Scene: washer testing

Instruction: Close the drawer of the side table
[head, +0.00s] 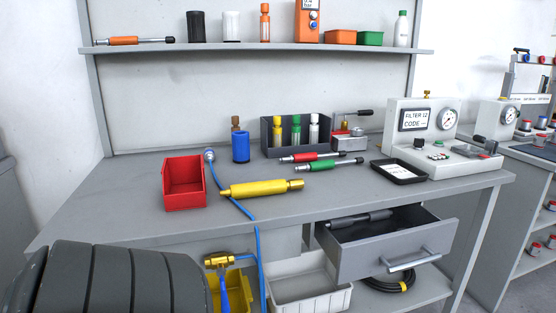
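The drawer (385,243) of the grey side table (110,203) is pulled out below the tabletop at the right. Its front panel carries a bar handle (411,260). A dark tool (358,220) lies inside the drawer towards its left. A dark ribbed part of my own body covers the lower left corner. Neither gripper shows in the head view.
On the tabletop are a red bin (184,190), a yellow cylinder tool (262,189), a black tray (398,171) and a gauge unit (430,135). Below are a white crate (312,296) and a yellow bin (239,289). A blue hose (258,260) hangs over the front edge.

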